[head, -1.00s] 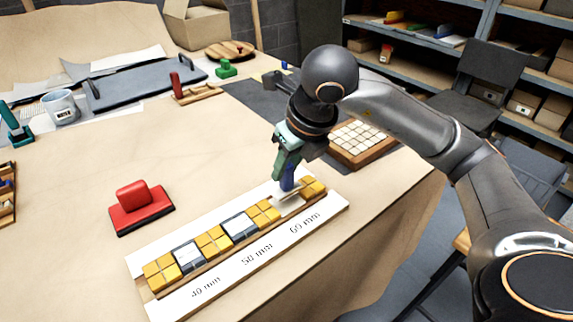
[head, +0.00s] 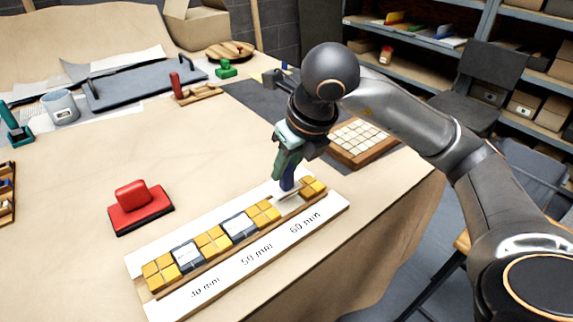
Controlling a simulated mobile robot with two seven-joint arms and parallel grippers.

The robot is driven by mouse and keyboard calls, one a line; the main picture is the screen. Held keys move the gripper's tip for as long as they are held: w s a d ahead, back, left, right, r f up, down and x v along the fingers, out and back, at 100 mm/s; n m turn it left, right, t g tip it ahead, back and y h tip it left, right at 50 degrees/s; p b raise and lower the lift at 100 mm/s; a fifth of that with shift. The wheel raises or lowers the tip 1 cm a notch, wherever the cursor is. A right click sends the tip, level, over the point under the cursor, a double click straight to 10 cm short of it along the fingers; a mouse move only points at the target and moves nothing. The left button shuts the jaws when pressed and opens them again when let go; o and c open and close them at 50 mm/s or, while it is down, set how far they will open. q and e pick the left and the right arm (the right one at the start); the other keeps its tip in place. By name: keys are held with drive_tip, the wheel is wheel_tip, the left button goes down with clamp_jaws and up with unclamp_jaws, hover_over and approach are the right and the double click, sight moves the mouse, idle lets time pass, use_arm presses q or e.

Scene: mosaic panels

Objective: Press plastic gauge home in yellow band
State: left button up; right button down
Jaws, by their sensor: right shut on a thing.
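The yellow band (head: 213,239) is a row of yellow tiles on a white board (head: 205,290) marked 40, 50 and 60 mm. Two grey-edged pieces with pale tops, one near 40 mm (head: 187,257) and one near 50 mm (head: 238,226), sit in gaps between the tiles. My left gripper is out of view.
A red-handled block (head: 136,205) stands left of the board. A wooden tray of white tiles (head: 361,141) is close behind my right gripper. A mug (head: 61,107) and a grey handled board (head: 145,85) lie farther back. The table between is clear.

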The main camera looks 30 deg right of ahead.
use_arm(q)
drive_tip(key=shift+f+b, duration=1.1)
use_arm(e)
drive_tip(key=shift+f, duration=1.2)
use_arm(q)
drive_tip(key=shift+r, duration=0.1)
use_arm(e)
drive_tip(key=c, duration=0.6)
unclamp_jaws()
drive_tip(key=shift+r, duration=0.1)
drive_tip(key=shift+p+v, duration=0.3)
drive_tip(key=shift+v, duration=0.8)
use_arm(q)
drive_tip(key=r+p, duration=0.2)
drive_tip(key=p, duration=0.1)
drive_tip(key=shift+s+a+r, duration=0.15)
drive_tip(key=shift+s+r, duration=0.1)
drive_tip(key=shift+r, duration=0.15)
use_arm(e)
drive_tip(key=v, duration=1)
drive_tip(key=shift+r, duration=0.2)
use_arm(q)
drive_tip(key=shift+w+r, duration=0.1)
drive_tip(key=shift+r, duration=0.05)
